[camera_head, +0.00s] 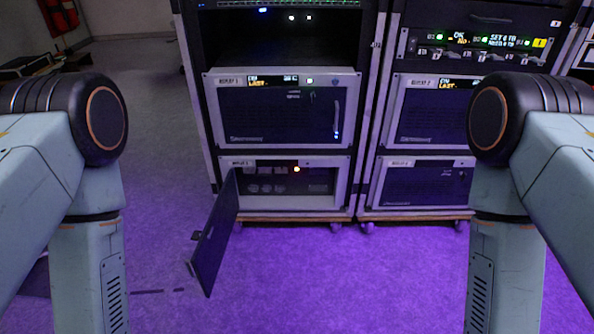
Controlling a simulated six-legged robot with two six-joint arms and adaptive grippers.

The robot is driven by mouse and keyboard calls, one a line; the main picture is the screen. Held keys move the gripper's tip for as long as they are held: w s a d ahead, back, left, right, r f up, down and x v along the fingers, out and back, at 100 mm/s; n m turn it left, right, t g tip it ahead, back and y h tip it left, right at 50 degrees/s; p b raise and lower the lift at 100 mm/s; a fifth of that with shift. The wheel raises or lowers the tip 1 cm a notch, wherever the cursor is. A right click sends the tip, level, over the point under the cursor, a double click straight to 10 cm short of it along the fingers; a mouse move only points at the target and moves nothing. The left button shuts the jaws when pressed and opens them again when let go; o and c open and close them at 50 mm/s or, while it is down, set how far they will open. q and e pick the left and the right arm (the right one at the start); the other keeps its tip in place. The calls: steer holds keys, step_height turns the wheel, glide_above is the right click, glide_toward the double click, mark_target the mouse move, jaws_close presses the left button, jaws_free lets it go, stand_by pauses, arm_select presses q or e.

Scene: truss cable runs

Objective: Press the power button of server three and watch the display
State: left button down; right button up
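Several server units stand in two racks ahead of me. The lower left unit (345,185) has its dark door (212,240) swung open to the left, showing a dim interior. A small orange-red light (297,169) glows on its upper front strip; no lit display shows there. Its label (240,163) is too small to read surely. The upper left unit (280,117) is shut, with a lit display (272,81) and a green light. The upper right and lower right units (425,185) are shut. Both of my grippers are outside the picture; only my arms show.
The open door juts out over the floor in front of the left rack. The racks stand on wooden bases with castors (335,226). Purple-lit floor (340,285) between my arms is clear. A lit panel (475,42) sits high in the right rack.

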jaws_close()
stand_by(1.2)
